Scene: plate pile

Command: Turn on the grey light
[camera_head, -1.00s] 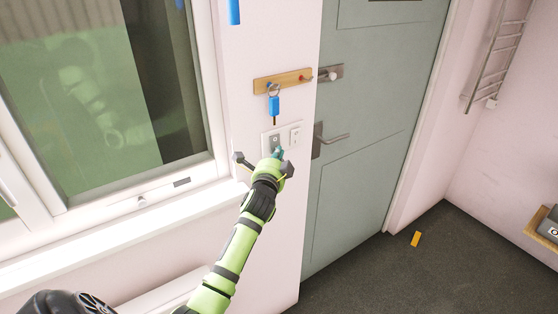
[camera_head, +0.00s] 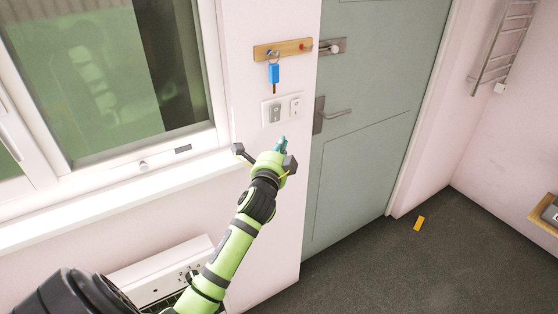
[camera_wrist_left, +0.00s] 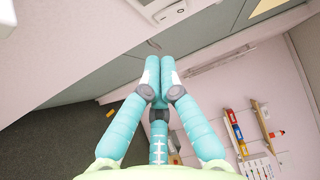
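The grey light switch (camera_head: 275,112) is on a white plate on the pink wall, left of the door. A white switch (camera_head: 295,106) is on a plate to its right. My left gripper (camera_head: 282,144) points up at the wall just below the switches, with a visible gap. In the left wrist view its teal fingertips (camera_wrist_left: 161,66) are together with nothing between them. Part of a switch plate (camera_wrist_left: 160,8) shows at the top of that view, cut by the edge. My right gripper is out of view.
A wooden key rack (camera_head: 283,50) with a hanging blue key (camera_head: 274,74) is above the switches. A window (camera_head: 110,80) and sill are to the left. The grey-green door (camera_head: 360,150) with a handle is right. A yellow block (camera_head: 419,223) lies on the dark floor.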

